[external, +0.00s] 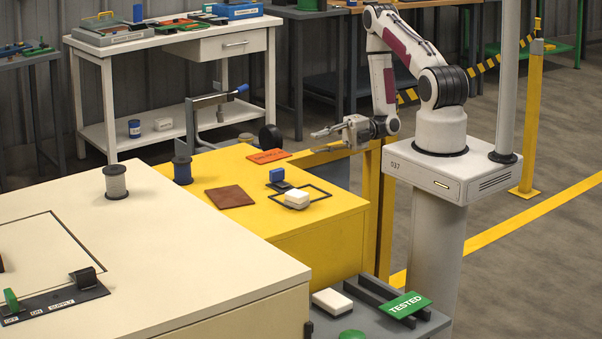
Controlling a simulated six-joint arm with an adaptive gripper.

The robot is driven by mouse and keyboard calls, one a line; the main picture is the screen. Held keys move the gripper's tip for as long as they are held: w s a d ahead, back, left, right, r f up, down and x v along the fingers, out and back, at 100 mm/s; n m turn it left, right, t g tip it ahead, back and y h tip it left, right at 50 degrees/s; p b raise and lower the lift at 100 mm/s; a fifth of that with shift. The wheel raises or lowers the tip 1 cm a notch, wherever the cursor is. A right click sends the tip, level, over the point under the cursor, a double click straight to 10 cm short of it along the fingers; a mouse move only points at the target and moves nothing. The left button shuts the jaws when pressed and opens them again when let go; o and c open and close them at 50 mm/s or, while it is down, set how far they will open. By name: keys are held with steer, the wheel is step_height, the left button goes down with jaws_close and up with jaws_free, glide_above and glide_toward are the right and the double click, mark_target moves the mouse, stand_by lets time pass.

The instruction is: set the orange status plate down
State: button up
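The orange status plate (269,156) lies flat near the far edge of the yellow bench top, with dark lettering on it. My gripper (316,142) is to the right of the plate in the picture, apart from it. Its fingers point left and are spread, with nothing visible between them. A green plate marked TESTED (404,305) rests tilted on dark rails on the low grey table in front.
A yellow post (371,215) stands near my arm.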

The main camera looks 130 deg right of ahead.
steer(key=shift+w, duration=0.1)
stand_by(0.3)
steer(key=w+d+r+m+g+h, duration=0.25)
steer(key=w+d+g, duration=0.55)
steer(key=w, duration=0.5)
steer(key=w+a+r+m+g+h, duration=0.1)
steer(key=w+a+r+m, duration=0.2)
steer(key=r, duration=0.5)
steer(key=w+a+r+m+g+h, duration=0.2)
steer(key=w+a+r+m, duration=0.1)
steer(key=r, duration=0.4)
steer(key=s+a+r+m, duration=0.1)
steer(key=a+r+m, duration=0.25)
steer(key=a, duration=0.35)
steer(key=s+a+r+m, duration=0.2)
steer(key=a+r, duration=0.2)
steer(key=a, duration=0.4)
steer(key=s+a+r+m+y, duration=0.1)
steer(key=s+a+m+y, duration=0.1)
steer(key=s+a, duration=0.3)
steer(key=s+a+m+g+y, duration=0.1)
steer(key=s+a, duration=0.5)
steer(key=a, duration=0.7)
steer(key=shift+a+r+m+y, duration=0.25)
steer(key=shift+r+m+y, duration=0.2)
steer(key=shift+y, duration=0.8)
